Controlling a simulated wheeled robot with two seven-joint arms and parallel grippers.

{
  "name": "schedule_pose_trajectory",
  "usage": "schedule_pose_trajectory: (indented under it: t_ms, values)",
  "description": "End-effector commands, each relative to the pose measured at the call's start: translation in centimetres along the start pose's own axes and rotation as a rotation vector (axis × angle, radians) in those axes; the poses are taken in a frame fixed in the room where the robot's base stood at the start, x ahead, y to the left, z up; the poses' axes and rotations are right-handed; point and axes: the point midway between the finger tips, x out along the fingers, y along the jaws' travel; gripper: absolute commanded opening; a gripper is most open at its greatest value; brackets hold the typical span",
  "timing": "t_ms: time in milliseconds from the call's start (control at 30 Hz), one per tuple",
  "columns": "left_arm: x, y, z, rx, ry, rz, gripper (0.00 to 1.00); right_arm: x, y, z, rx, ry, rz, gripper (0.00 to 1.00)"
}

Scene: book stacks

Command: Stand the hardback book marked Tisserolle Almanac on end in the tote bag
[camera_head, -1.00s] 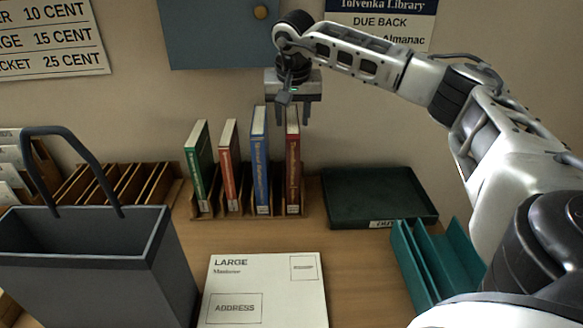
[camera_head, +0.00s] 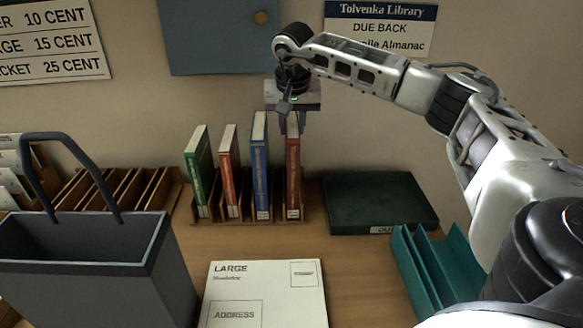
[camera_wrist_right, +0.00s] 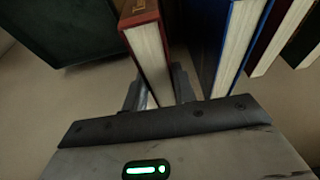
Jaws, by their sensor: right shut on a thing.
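My right gripper (camera_head: 291,128) is shut on the top of a dark red hardback book (camera_head: 293,172), pointing down from above. The book stands upright at the right end of the wooden book rack (camera_head: 235,219); its spine title is too small to read. In the right wrist view the fingers (camera_wrist_right: 158,92) sit either side of the red book (camera_wrist_right: 150,45). The grey tote bag (camera_head: 100,270) stands open at the front left with its dark handle raised; its inside is mostly hidden. My left gripper is not in view.
A blue book (camera_head: 260,165) stands close left of the red one, then an orange-red book (camera_head: 229,170) and a green book (camera_head: 198,170). A dark green tray (camera_head: 380,200), teal divider (camera_head: 440,260) and large white mailer (camera_head: 265,290) lie around. A wall sign (camera_head: 382,30) partly reads "Almanac".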

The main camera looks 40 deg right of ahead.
Motion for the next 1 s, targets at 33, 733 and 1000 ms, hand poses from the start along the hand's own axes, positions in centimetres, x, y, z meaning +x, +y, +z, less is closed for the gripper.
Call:
schedule_pose_trajectory:
  t_ms: [33,733,1000]
  values:
    - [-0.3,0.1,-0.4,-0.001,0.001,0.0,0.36,-0.7,-0.1,-0.3,0.001,0.004,-0.004,0.0]
    - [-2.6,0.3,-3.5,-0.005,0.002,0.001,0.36,-4.4,-0.1,-1.4,0.001,0.004,-0.003,0.0]
    - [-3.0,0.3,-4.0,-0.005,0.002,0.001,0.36,-5.6,-0.1,-1.8,0.001,0.005,-0.005,0.0]
